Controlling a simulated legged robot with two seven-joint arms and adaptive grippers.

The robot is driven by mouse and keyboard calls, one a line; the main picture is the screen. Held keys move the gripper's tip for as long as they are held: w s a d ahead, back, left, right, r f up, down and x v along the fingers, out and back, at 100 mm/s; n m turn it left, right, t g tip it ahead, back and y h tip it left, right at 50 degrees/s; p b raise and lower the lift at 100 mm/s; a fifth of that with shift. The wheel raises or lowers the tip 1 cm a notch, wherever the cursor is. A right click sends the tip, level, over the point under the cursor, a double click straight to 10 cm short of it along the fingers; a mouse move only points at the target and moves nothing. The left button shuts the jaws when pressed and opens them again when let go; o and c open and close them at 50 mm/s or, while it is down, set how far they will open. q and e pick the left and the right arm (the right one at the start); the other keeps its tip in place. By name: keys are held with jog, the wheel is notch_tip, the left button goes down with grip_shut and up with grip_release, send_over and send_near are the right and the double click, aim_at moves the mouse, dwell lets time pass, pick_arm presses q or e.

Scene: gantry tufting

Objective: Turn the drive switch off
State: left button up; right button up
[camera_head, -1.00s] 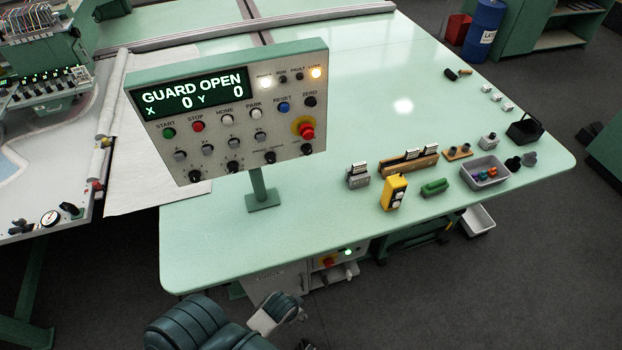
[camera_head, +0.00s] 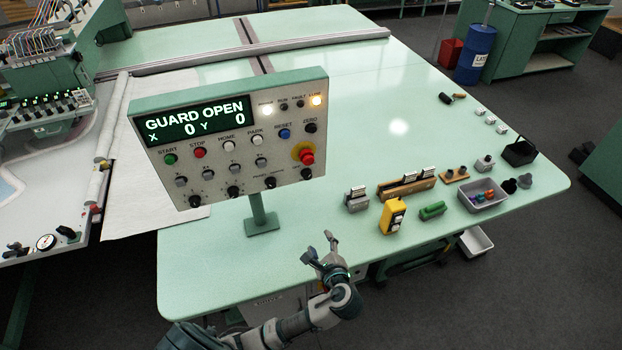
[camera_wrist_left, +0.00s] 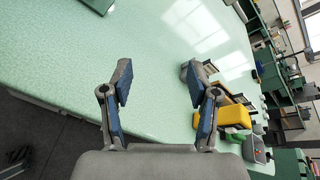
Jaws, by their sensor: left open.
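The control panel (camera_head: 236,135) stands on a post at the near left of the green table and its display reads GUARD OPEN, X 0, Y 0. It carries coloured buttons, a red knob on a yellow ring (camera_head: 306,156), and rows of small switches and dark knobs (camera_head: 233,192). My left gripper (camera_head: 318,248) is open and empty at the table's near edge, right of the panel's post. Its spread fingers (camera_wrist_left: 157,72) show over the table top in the left wrist view. My right gripper is not in view.
A yellow pendant box (camera_head: 392,216), a green block (camera_head: 432,211), a wooden rack (camera_head: 406,188) and a grey tray (camera_head: 482,197) stand right of the gripper. A cabinet (camera_head: 268,303) under the table is partly hidden by my arm. The table's middle is clear.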

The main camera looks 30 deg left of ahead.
pick_arm(q)
notch_tip(320, 180, up, 8)
jog(key=w+m+t+y, duration=0.2)
jog(key=w+m+y, duration=0.1)
jog(key=y, duration=0.1)
send_near(308, 177)
jog(key=x, duration=0.9)
jog(key=shift+s+a+f, duration=0.15)
jog(key=shift+s, duration=0.1)
jog(key=shift+w+a, duration=0.15)
jog(key=shift+w, duration=0.25)
jog(key=shift+d+r, duration=0.2)
jog(key=shift+d, duration=0.15)
jog(key=shift+a, duration=0.1)
jog(key=c, duration=0.7)
jog(key=shift+a, duration=0.15)
grip_shut()
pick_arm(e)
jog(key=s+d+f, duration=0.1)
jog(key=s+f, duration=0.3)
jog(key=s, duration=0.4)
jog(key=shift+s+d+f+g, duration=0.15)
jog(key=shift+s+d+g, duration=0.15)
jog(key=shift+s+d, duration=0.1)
